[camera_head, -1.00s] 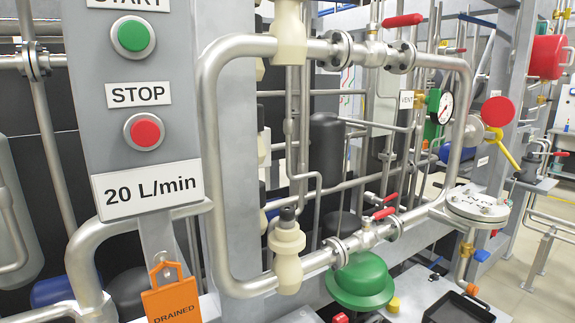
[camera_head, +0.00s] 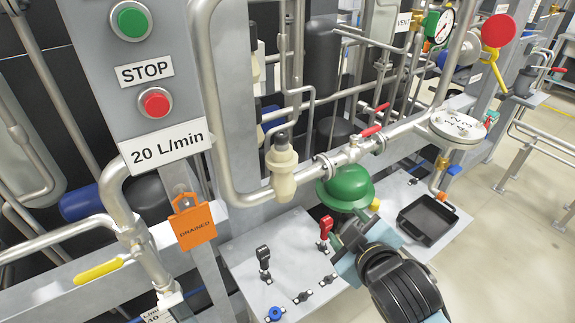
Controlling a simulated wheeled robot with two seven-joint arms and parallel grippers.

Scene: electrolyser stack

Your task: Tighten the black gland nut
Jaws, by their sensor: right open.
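A cream plastic fitting (camera_head: 281,178) stands on the lower pipe in the middle of the head view. A small black piece (camera_head: 281,139) sits upright on its top and looks like the gland nut; whether it is loose or tight cannot be seen. My right gripper (camera_head: 348,236) comes in from the lower right, just below the green dome and to the right of and below the fitting. It is open, with its fingertips partly hard to make out against the dome. It is clear of the black piece. My left gripper is not in view.
The green dome (camera_head: 346,187) is close to my right gripper. A grey bench top (camera_head: 243,262) carries a black-handled part (camera_head: 264,258), a red-handled part (camera_head: 325,229) and several small fittings. A black tray (camera_head: 428,219) lies to the right. An orange DRAINED tag (camera_head: 193,222) hangs left.

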